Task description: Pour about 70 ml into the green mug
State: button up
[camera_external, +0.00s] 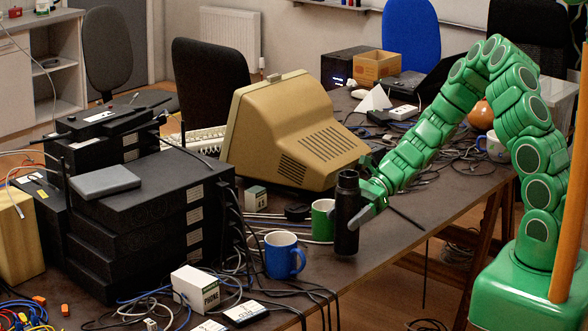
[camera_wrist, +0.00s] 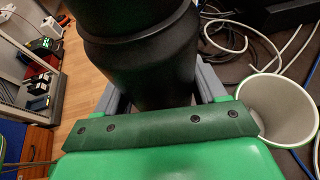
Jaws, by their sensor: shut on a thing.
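The green mug (camera_external: 322,222) stands on the table, partly hidden behind a black bottle (camera_external: 347,215). My gripper (camera_external: 362,208) is shut on the bottle, which is upright in the external view, close beside the mug on its right. In the wrist view the bottle (camera_wrist: 140,50) fills the middle between the two grey fingers (camera_wrist: 160,95). The mug (camera_wrist: 278,110) shows at the right of the wrist view, its pale inside looking empty. I cannot tell whether the bottle's base touches the table.
A blue mug (camera_external: 283,255) stands just left of the green mug. Behind is a beige monitor (camera_external: 290,130); left is a stack of black network boxes (camera_external: 150,220). Cables lie around the mugs. A small white box (camera_external: 196,288) is at front left. The table's front edge is near the bottle.

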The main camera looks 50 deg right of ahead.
aim_at(343, 205)
jog(key=shift+m+g, duration=0.3)
dwell(0.4)
jog(key=shift+m+g+y, duration=0.5)
jog(key=shift+m+y, duration=0.2)
jog(key=shift+m, duration=0.3)
jog(key=r+m, duration=0.1)
jog(key=r+m+y, duration=0.1)
jog(key=shift+w+d+r+m+g, duration=0.1)
jog(key=shift+w+r+m+g, duration=0.1)
jog(key=shift+m+g, duration=0.2)
jog(key=shift+s+a+f+m+g+y, duration=0.2)
jog(key=shift+s+f+m+y, duration=0.2)
jog(key=shift+m, duration=0.2)
jog(key=shift+s+a+f+m+g+y, duration=0.1)
jog(key=shift+s+f+m+g+y, duration=0.15)
jog(key=shift+m+y, duration=0.3)
jog(key=shift+m, duration=0.35)
jog(key=shift+s+a+r+m+y, duration=0.1)
jog(key=shift+s+r+m+y, duration=0.2)
jog(key=shift+m, duration=0.3)
jog(key=shift+r+m+t+y, duration=0.2)
jog(key=shift+m+y, duration=0.25)
jog(key=shift+m, duration=0.35)
jog(key=shift+w+r+m, duration=0.2)
jog(key=shift+r+m, duration=0.2)
jog(key=shift+m, duration=0.1)
jog(key=shift+w+r+m+y, duration=0.2)
jog(key=shift+r+m+y, duration=0.15)
jog(key=shift+m+y, duration=0.05)
